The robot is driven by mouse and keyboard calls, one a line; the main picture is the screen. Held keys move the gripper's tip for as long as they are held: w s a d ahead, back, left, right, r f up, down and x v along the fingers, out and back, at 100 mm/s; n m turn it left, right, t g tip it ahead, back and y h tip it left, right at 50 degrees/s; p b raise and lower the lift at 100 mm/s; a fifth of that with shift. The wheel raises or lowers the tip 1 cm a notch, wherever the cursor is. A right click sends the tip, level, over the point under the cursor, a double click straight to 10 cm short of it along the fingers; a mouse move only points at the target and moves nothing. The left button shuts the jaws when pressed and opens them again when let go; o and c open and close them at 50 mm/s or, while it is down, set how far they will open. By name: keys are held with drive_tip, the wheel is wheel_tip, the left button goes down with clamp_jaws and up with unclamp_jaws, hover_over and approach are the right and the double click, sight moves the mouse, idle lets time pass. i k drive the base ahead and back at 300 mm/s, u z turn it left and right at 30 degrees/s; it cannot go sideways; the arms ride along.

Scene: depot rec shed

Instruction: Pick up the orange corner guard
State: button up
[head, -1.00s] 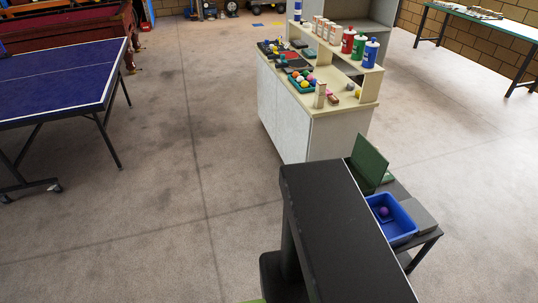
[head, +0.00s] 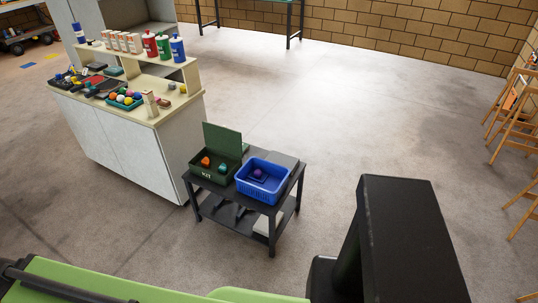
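A small orange object (head: 206,161) lies inside an open dark green box marked "KIT" (head: 202,177), on the left of a low black cart (head: 231,201). It is too small to tell whether it is the corner guard. A teal object (head: 222,168) lies beside it in the box. Another orange patch (head: 514,94) shows among wooden chairs at the far right, its shape unclear. My gripper is not in view.
A blue basket (head: 263,190) holding a purple ball (head: 258,174) stands beside the kit box. A white counter (head: 125,143) with bottles and balls stands behind left. Wooden chairs (head: 515,135) line the right. Floor behind and right of the cart is clear.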

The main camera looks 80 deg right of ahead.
sight(205, 163)
drive_tip(key=z, duration=1.15)
drive_tip(key=i, duration=2.15)
drive_tip(key=z, duration=0.05)
